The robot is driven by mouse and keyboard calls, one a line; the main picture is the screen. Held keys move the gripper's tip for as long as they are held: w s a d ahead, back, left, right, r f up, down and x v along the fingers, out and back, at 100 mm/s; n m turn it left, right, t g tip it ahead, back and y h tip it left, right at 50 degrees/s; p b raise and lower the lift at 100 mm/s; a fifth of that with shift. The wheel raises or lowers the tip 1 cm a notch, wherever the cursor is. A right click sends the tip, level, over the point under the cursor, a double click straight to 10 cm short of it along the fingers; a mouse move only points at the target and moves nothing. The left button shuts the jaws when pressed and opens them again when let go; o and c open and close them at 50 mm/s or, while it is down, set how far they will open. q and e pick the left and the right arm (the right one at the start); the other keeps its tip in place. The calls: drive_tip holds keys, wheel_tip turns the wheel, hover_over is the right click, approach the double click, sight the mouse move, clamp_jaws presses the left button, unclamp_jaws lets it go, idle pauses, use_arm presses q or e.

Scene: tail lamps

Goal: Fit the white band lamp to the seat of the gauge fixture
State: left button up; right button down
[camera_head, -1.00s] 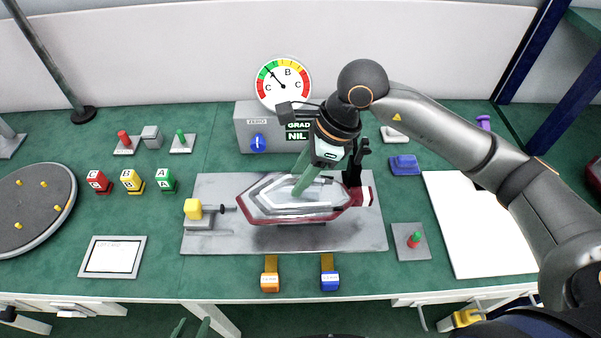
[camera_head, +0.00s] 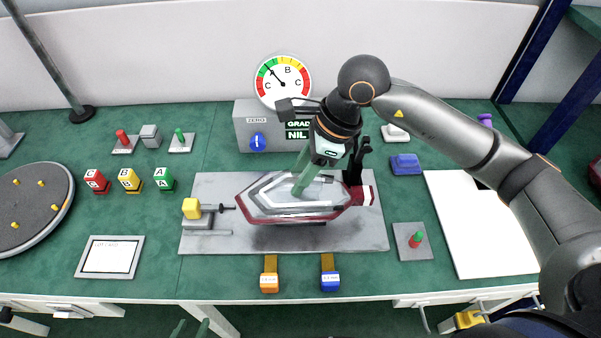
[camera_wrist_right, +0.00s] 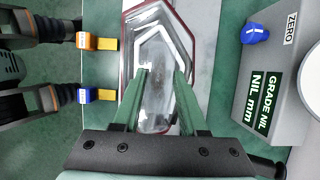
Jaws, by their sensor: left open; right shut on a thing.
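In the right wrist view, the green fingers (camera_wrist_right: 160,85) straddle part of the lamp (camera_wrist_right: 154,100). The seat under the lamp is hidden. A yellow-knobbed plunger clamp (camera_head: 192,208) points at the lamp's left tip; I cannot tell if they touch. My left gripper (camera_head: 190,328) is open and empty below the table's front edge.
The gauge box (camera_head: 262,115) with its dial (camera_head: 283,82) stands behind the plate, its display reading NIL. Orange (camera_head: 270,282) and blue (camera_head: 330,281) tabs lie in front. Coloured blocks (camera_head: 130,180) and a turntable (camera_head: 35,210) are left, a white board (camera_head: 475,235) right.

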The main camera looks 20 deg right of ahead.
use_arm(q)
drive_tip(key=shift+f, duration=0.15)
use_arm(e)
drive_tip(key=shift+f, duration=0.1)
drive_tip(key=shift+f+b, duration=1.25)
drive_tip(key=shift+b, duration=0.2)
use_arm(q)
wheel_tip(320, 180, down, 3)
drive_tip(key=shift+s+r, duration=0.1)
drive_tip(key=shift+r, duration=0.05)
use_arm(e)
drive_tip(key=shift+c, duration=1.8)
unclamp_jaws()
use_arm(q)
drive_tip(key=shift+d, duration=0.1)
use_arm(e)
drive_tip(key=shift+d+r, duration=0.1)
drive_tip(key=shift+r, duration=0.2)
use_arm(q)
drive_tip(key=shift+w+d+r+h, duration=0.15)
drive_tip(key=shift+w+d+r, duration=0.1)
drive_tip(key=shift+d+r, duration=0.25)
drive_tip(key=shift+w+d+r+h, duration=0.2)
drive_tip(key=shift+d+r, duration=0.15)
drive_tip(key=shift+r, duration=0.15)
use_arm(e)
drive_tip(key=v, duration=1.2)
drive_tip(key=shift+s, duration=0.1)
